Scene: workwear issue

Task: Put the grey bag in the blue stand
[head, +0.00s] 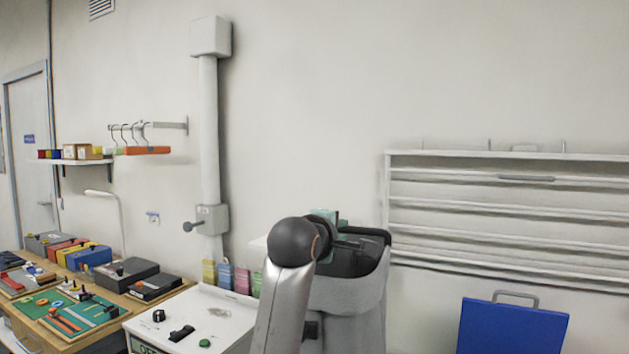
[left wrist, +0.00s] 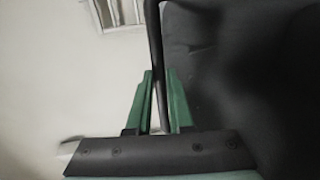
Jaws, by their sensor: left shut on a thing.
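The grey bag (head: 355,293) hangs in the middle of the head view, with a dark upper part and a black handle. My left gripper (head: 342,222) is at the top of the bag, partly hidden by my own arm. In the left wrist view its green fingers (left wrist: 158,100) are shut on the black handle (left wrist: 154,45), with the dark bag body (left wrist: 235,75) to the right. The blue stand (head: 510,330) is at the lower right of the head view, with a grey handle bar on top; its lower part is cut off. My right gripper is in neither view.
A white cabinet (head: 222,312) with small items on top stands left of the bag. A workbench with tools and cases (head: 88,252) is further left. A white slatted wall rack (head: 500,205) is above the blue stand. The space between bag and stand looks clear.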

